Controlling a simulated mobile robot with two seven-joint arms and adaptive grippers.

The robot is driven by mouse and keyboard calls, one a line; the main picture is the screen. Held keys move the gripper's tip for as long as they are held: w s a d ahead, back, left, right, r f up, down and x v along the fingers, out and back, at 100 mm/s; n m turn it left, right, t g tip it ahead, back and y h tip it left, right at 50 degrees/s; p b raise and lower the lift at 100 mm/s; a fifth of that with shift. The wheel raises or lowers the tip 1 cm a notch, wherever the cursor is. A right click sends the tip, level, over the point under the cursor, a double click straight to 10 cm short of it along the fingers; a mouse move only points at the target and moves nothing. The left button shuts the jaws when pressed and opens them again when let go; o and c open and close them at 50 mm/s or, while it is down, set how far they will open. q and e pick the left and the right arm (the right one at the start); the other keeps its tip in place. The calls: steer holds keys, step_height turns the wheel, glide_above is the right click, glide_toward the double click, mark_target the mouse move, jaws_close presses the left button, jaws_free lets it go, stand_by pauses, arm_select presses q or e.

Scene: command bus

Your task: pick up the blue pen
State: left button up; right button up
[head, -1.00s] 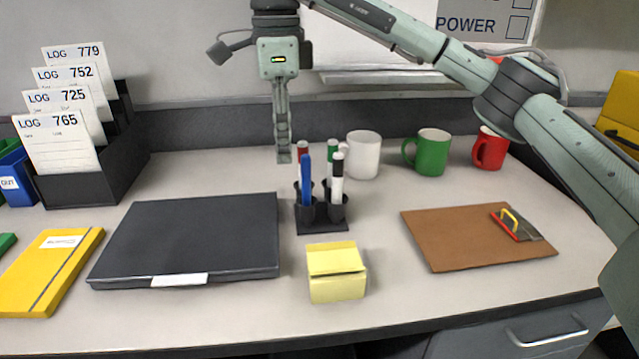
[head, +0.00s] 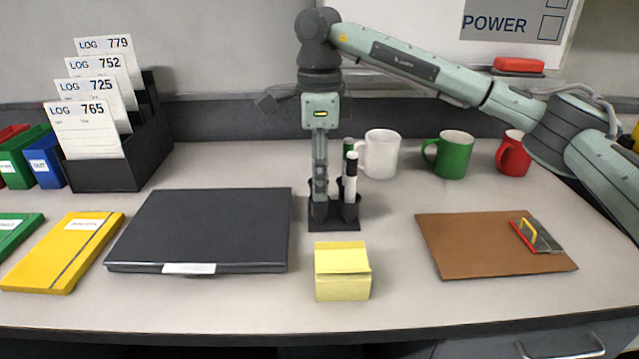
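The dark pen holder (head: 333,225) stands in the middle of the desk. My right gripper (head: 320,188) points straight down over its front left part, with its fingers down at the cup. The fingers are seen edge-on, so I cannot tell whether they are open or shut. The blue pen does not show; the gripper covers the place where it stood. A white marker with a black cap (head: 350,178) and a green-capped marker (head: 348,146) stand in the holder to the right of the fingers. My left gripper is out of view.
Yellow sticky notes (head: 343,287) lie in front of the holder. A closed dark laptop-like case (head: 205,225) is on the left, a clipboard (head: 475,246) on the right. White (head: 383,155), green (head: 453,157) and red (head: 514,157) mugs stand behind to the right.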

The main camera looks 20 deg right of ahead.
steer(key=shift+f, duration=0.2)
steer(key=shift+c, duration=0.2)
jaws_close()
steer(key=shift+r, duration=0.1)
